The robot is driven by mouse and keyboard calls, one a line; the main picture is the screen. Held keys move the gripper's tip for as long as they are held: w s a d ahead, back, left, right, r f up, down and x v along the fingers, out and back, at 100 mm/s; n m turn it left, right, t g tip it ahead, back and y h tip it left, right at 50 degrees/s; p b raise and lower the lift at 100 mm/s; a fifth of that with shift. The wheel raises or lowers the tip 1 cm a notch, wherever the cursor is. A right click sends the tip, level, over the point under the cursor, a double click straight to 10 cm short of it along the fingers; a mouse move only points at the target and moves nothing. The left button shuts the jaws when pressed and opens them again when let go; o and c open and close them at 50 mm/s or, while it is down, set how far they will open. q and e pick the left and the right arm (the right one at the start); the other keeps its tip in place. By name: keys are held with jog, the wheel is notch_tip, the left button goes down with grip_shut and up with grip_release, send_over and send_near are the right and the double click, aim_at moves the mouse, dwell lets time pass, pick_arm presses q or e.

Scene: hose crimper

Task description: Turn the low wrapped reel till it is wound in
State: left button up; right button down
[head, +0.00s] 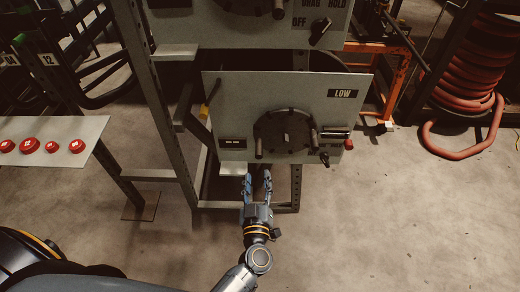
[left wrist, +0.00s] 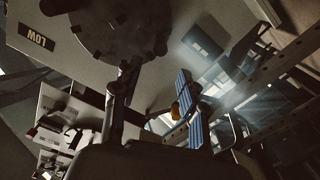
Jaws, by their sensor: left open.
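The panel marked LOW (head: 345,93) is pale and stands low in a metal frame. On it is the low reel's dark round bolted disc (head: 283,130), with one peg handle (head: 259,148) at its lower left and another (head: 313,135) at its right. I cannot make out any wrapping. My left gripper (head: 258,176) is open and empty just below the panel, under the lower left peg, its fingers pointing up. In the left wrist view the disc (left wrist: 108,28) looms at the top, beyond the spread fingers (left wrist: 155,95). My right gripper is not in view.
An upper panel (head: 230,25) marked DRAG, HOLD and OFF hangs above. A small lever (head: 325,158) and red knob (head: 348,145) sit right of the disc. A table with red buttons (head: 52,147) stands left, a red hose coil (head: 470,75) right. The right floor is mostly clear.

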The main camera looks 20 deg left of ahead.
aim_at(258, 157)
pick_arm(q)
jog(key=b+x, duration=0.1)
jog(key=x, duration=0.9)
jog(key=shift+w+f, duration=0.1)
jog(key=shift+w, duration=0.05)
jog(key=shift+w+a+b, duration=0.2)
jog(key=shift+w+b, duration=0.1)
jog(key=shift+w, duration=0.4)
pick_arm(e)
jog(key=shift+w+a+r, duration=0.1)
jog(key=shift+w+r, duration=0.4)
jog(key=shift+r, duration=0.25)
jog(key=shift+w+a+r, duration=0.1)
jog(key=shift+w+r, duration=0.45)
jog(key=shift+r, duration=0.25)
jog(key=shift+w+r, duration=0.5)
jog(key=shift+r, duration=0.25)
pick_arm(q)
jog(key=shift+c, duration=0.3)
grip_shut()
